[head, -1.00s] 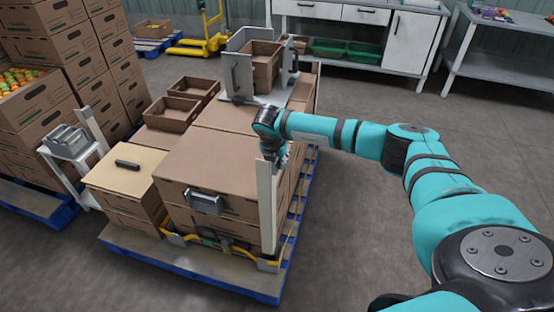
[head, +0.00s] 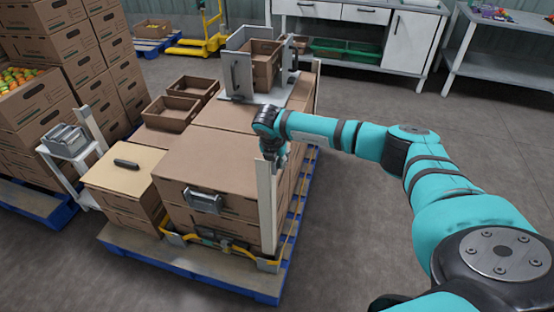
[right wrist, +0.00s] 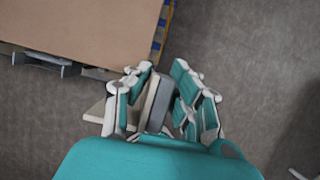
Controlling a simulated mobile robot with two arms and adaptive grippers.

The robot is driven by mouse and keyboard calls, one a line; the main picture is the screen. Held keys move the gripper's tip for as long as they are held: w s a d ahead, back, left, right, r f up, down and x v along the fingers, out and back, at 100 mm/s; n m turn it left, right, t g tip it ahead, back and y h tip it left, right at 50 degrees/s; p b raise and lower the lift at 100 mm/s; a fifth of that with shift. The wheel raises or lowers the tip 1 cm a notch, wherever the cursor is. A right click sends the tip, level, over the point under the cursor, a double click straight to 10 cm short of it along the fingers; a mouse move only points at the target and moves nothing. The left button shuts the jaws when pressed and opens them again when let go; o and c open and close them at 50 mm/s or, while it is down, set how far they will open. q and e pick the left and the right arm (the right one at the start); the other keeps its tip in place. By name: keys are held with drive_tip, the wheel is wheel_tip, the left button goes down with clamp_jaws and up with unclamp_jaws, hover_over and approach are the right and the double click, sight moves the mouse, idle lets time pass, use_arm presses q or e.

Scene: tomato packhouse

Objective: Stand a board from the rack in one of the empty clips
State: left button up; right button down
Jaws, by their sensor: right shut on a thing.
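A tall whitish corner board (head: 267,205) stands upright at the near right corner of the carton stack. My right gripper (head: 271,150) is shut on its upper end; the right wrist view shows the fingers (right wrist: 163,100) on both sides of the board (right wrist: 150,105). The board's foot is close to the right corner clip (head: 268,264) on the yellow strap; I cannot tell whether it is seated. Another clip (head: 175,239) at the near left corner holds no board. The white rack (head: 72,158) at left holds a board (head: 92,130). My left gripper is out of view.
The cartons (head: 225,165) stand on a blue pallet (head: 200,275). A grey metal fitting (head: 204,201) is on the front carton. Another upright board (head: 316,80) is at the far right corner. Open trays (head: 170,115) lie on top. Floor to the right is clear.

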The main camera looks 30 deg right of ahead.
drive_tip(key=shift+f, duration=0.1)
idle(0.3)
drive_tip(key=shift+f+b, duration=1.95)
drive_tip(key=shift+f, duration=0.35)
drive_tip(key=shift+f+b, duration=1.75)
drive_tip(key=shift+f, duration=0.4)
